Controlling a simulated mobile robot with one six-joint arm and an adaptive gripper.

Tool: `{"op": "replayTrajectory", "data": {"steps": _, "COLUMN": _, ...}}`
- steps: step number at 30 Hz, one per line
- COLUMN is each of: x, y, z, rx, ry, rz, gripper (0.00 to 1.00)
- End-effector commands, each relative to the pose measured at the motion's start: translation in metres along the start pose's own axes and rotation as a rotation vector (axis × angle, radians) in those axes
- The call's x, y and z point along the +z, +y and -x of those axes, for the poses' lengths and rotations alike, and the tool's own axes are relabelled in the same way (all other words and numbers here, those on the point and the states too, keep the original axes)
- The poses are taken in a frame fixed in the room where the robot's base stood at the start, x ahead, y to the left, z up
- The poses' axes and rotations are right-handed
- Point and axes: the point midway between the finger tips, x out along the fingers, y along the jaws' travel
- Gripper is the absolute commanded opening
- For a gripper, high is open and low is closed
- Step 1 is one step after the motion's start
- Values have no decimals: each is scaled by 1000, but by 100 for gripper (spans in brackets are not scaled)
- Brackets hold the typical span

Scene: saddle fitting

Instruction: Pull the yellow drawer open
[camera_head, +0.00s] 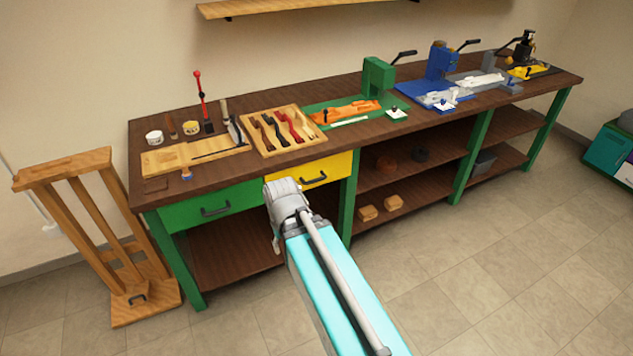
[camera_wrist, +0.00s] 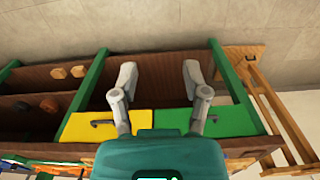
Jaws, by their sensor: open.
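The yellow drawer (camera_head: 335,168) is under the workbench top, right of the green drawer, and looks closed. Its dark handle (camera_head: 314,180) is on its front; my grey wrist joint covers the drawer's left end in the head view. In the wrist view the yellow drawer (camera_wrist: 80,128) is at the lower left, with its handle (camera_wrist: 102,123) left of my left-hand finger. My gripper (camera_wrist: 160,72) is open and empty, its fingers spread before the bench front, one partly over the yellow drawer's edge, the other over the green drawer. The fingers cannot be made out in the head view.
The green drawer (camera_head: 180,212) has a similar handle. Tools and a wooden tray (camera_head: 256,146) lie on the bench top (camera_head: 220,178). Green legs and lower shelves (camera_head: 235,258) are below. A wooden rack (camera_head: 75,172) stands at the left. The floor in front is clear.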

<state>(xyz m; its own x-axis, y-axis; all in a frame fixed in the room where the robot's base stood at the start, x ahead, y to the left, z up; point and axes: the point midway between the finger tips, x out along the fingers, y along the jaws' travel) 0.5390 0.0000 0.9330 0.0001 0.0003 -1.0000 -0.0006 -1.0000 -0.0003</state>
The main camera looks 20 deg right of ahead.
Motion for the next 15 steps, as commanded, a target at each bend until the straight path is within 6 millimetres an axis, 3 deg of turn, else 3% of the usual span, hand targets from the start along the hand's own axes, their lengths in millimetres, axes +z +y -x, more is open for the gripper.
{"op": "replayTrajectory", "data": {"steps": 8, "x": -18, "y": 1, "z": -20, "rx": -54, "ry": 49, "rz": -40, "gripper": 59}}
{"op": "replayTrajectory", "data": {"steps": 15, "x": -61, "y": 1, "z": -55, "rx": -182, "ry": 167, "rz": -143, "gripper": 59}}
